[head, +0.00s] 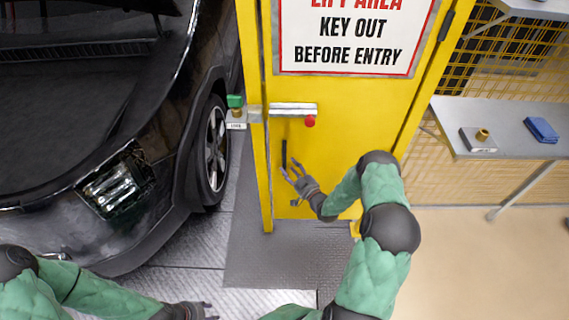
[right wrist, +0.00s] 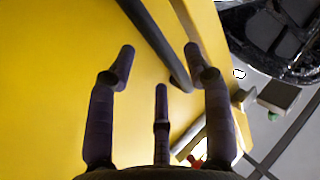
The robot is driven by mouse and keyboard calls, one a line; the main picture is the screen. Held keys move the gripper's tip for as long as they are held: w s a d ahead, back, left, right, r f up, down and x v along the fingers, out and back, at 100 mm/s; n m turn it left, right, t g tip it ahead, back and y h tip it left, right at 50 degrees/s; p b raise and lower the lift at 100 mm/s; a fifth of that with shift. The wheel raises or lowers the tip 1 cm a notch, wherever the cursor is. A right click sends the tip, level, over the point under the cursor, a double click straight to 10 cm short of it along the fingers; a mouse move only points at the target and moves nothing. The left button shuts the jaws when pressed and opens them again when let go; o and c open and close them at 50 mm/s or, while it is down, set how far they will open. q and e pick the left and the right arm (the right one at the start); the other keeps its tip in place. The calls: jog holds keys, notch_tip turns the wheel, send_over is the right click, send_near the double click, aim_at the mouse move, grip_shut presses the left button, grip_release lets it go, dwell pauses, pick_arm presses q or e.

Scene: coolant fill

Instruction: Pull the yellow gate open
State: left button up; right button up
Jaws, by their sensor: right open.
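The yellow gate (head: 345,140) stands upright in the middle of the head view and looks closed against its yellow post (head: 262,180). A dark vertical pull handle (head: 284,154) is on its lower left part. My right gripper (head: 291,170) is open beside the handle's lower end. In the right wrist view, the dark handle (right wrist: 157,42) runs diagonally between the spread fingers of that gripper (right wrist: 157,58); I cannot tell whether they touch it. A silver latch bar (head: 293,109) with a red knob (head: 310,121) sits above the handle. My left gripper (head: 205,308) is low, far from the gate.
A black car (head: 110,150) stands left of the gate. A green-topped box (head: 235,101) is on the post. Right of the gate, a grey shelf (head: 510,115) holds a brass-topped block (head: 480,138) and a blue item (head: 541,130). The floor (head: 470,260) at lower right is clear.

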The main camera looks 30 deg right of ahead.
aim_at(285, 161)
jog(key=shift+w+a+b, duration=0.1)
jog(key=shift+w+b, duration=0.3)
jog(key=shift+w, duration=1.9)
grip_shut()
